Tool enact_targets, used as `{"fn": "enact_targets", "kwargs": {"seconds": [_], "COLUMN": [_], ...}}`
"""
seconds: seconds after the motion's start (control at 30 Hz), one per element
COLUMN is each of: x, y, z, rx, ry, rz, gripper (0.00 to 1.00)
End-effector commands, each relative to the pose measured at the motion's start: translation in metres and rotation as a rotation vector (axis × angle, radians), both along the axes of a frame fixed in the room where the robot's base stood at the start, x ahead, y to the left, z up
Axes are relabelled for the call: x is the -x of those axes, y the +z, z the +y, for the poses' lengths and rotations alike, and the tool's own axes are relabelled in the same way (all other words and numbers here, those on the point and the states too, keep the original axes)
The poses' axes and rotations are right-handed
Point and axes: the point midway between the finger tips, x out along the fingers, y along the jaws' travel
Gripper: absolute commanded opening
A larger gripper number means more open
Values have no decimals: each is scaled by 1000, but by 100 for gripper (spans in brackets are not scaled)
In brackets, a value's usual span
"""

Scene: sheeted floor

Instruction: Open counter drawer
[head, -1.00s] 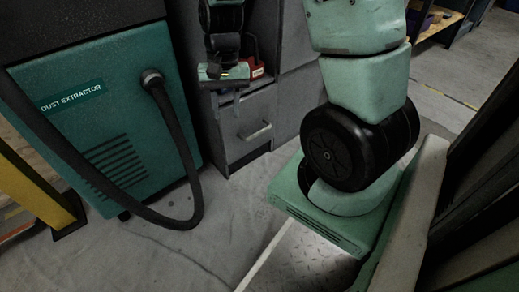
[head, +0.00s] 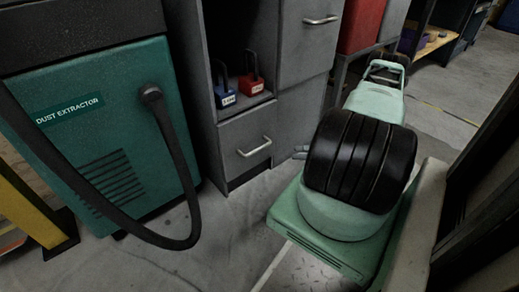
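The grey counter's lower drawer (head: 240,137) is shut, its front flush with the cabinet. Its silver bar handle (head: 254,147) is in clear view, with nothing touching it. Another grey front (head: 303,45) with a bar handle (head: 322,20) is higher up to the right and is also shut. My arm leans away from the camera at the right.
An open shelf above the lower drawer holds a blue padlock (head: 224,94) and a red padlock (head: 251,82). The green dust extractor (head: 110,130) and its black hose (head: 175,150) stand left. Floor (head: 225,225) before the drawer is clear. A red box (head: 361,25) is behind.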

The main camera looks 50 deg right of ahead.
Motion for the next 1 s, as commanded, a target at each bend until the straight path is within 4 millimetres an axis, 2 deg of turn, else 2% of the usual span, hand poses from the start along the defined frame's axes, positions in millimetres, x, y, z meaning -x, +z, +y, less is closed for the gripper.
{"fn": "enact_targets", "kwargs": {"seconds": [0.03, 0.17, 0.33, 1.0], "x": [9, 19, 10, -100], "y": [-7, -14, -15, 2], "z": [-5, -12, -7, 63], "rx": [-49, -120, -134, -130], "ry": [-49, -113, -122, -117], "rz": [-5, -14, -16, -15], "gripper": [34, 34, 34, 34]}}
